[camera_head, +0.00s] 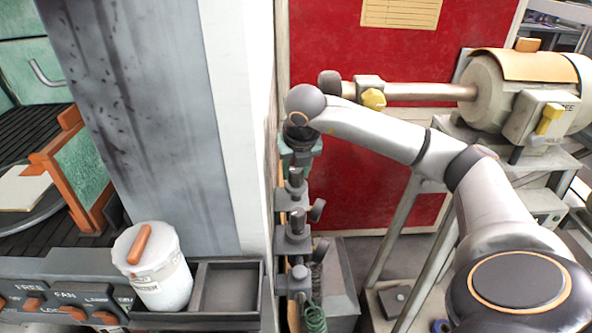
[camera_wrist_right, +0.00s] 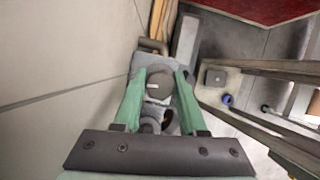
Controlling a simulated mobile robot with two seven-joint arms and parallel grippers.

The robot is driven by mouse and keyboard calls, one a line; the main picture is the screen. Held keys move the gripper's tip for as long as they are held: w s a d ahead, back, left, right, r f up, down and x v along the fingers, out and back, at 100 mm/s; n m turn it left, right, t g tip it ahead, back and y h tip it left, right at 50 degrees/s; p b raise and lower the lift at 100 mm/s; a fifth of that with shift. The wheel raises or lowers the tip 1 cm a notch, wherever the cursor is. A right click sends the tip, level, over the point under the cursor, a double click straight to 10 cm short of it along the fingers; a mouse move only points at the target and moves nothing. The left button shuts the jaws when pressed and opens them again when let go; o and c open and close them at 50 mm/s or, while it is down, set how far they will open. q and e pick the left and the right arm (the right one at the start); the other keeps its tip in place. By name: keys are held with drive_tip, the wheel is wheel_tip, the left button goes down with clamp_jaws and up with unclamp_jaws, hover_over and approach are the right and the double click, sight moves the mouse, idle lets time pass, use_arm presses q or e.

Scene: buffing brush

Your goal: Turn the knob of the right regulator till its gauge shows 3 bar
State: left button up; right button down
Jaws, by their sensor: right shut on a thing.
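My right arm reaches in from the right in the head view, and my right gripper (camera_head: 297,158) points down at the wall's edge. In the right wrist view its two green fingers (camera_wrist_right: 163,78) are closed on either side of a round grey knob (camera_wrist_right: 158,84) with a pale mark on top. The knob belongs to a regulator whose body is mostly hidden beneath the fingers. No gauge dial or reading can be made out. My left gripper is in neither view.
Grey valve fittings (camera_head: 296,222) run down the wall's edge below my right gripper. A motor (camera_head: 507,88) with a long shaft stands at the right, close behind my arm. A white canister (camera_head: 160,280) sits by an empty tray (camera_head: 228,290) at the lower left.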

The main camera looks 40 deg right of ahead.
drive_tip(key=shift+m+g+h, duration=0.3)
drive_tip(key=shift+m, duration=1.6)
drive_tip(key=shift+h, duration=0.3)
drive_tip(key=shift+c, duration=2.2)
unclamp_jaws()
drive_tip(key=shift+r, duration=0.15)
